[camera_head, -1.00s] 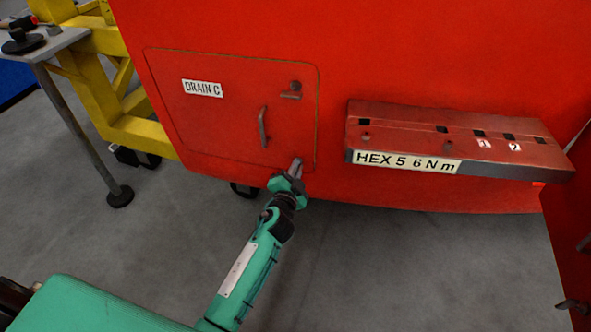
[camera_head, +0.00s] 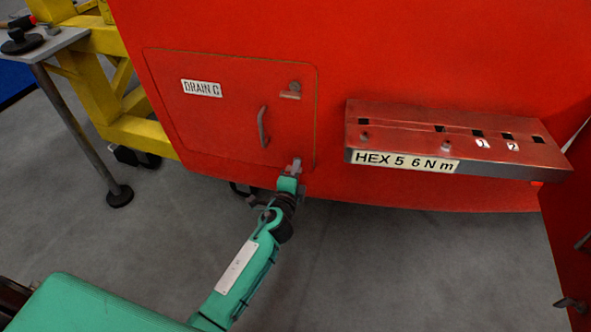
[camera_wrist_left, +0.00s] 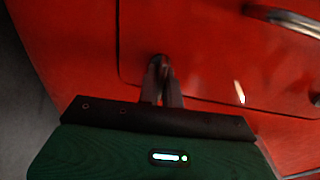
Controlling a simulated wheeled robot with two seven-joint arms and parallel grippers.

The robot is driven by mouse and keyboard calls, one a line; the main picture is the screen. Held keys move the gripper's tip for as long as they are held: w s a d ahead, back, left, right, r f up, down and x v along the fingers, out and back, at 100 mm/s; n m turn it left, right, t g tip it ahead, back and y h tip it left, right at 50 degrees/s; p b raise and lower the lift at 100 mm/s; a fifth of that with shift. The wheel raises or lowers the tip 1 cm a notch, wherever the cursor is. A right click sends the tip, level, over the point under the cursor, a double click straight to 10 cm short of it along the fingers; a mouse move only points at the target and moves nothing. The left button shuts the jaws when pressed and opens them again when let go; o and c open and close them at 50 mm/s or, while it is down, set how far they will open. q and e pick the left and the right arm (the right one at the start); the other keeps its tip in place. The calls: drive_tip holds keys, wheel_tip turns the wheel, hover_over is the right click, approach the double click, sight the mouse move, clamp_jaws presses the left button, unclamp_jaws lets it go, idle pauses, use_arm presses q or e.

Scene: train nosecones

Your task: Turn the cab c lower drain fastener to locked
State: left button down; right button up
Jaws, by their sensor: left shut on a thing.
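The red drain panel (camera_head: 215,110) labelled DRAIN C is closed flush in the red cab skin. Its upper fastener (camera_head: 294,86) shows near the top right corner. Its lower fastener (camera_wrist_left: 159,61) is at the lower corner in the left wrist view, between my fingertips. My left gripper (camera_head: 296,164) reaches up from below to the panel's lower right corner. In the left wrist view its fingers (camera_wrist_left: 162,80) are shut on the lower fastener and hide most of it, so its angle cannot be read. My right gripper is not in view.
A curved handle (camera_head: 262,127) stands out from the panel, left of the fasteners. A red shelf labelled HEX 5 6 N m (camera_head: 460,140) juts out to the right. A yellow stand (camera_head: 100,85) and a small table (camera_head: 45,42) are at the left.

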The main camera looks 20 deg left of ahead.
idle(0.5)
use_arm(q)
drive_tip(key=c, duration=1.6)
unclamp_jaws()
drive_tip(key=s, duration=0.9)
drive_tip(key=s+b, duration=0.1)
drive_tip(key=s, duration=0.3)
drive_tip(key=shift+s+d, duration=0.3)
drive_tip(key=shift+s, duration=0.1)
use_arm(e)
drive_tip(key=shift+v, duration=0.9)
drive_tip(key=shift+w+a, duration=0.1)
